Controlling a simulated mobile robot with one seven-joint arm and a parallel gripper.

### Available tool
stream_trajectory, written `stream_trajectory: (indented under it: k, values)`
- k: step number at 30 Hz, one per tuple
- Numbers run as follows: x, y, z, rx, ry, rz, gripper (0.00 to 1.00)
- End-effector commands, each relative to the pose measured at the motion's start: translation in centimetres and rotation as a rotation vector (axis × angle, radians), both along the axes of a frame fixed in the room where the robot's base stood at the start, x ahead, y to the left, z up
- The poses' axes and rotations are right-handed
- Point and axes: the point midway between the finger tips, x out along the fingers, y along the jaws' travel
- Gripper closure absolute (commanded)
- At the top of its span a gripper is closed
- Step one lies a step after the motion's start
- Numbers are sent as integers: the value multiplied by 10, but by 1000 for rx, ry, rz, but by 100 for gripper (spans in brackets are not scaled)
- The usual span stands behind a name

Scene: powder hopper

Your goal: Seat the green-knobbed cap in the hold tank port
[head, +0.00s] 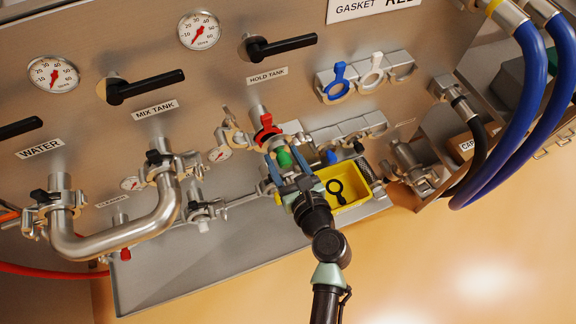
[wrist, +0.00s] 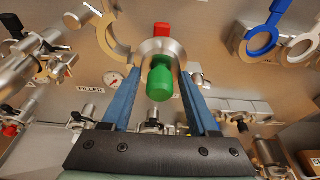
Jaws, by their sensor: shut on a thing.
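The green-knobbed cap shows in the head view (head: 285,158) and large in the wrist view (wrist: 160,82). Its steel disc (wrist: 164,48) sits between the tips of my blue fingers, with the green knob pointing back toward my palm. My gripper (head: 286,163) is shut on the cap; it also shows in the wrist view (wrist: 160,65). The hold tank port (head: 257,113) is on the panel below the HOLD TANK label, with a red part (head: 267,127) at its lower end. In the wrist view the cap hides the port opening, so I cannot tell whether they touch.
An open steel clamp (head: 231,125) is left of the port. A yellow bin (head: 352,193) holding a black ring stands right of my gripper. Blue and white gaskets (head: 339,78) hang at upper right. A bent steel pipe (head: 125,243) is at left, blue hoses (head: 532,80) at right.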

Motion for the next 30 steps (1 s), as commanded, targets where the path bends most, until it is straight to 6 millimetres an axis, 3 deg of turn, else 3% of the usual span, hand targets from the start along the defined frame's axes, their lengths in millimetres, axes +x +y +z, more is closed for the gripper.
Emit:
stream_trajectory:
  k: [18,30]
  values:
    - [54,18,-5,1,-5,0,100]
    - [53,17,-39,1,-3,-1,100]
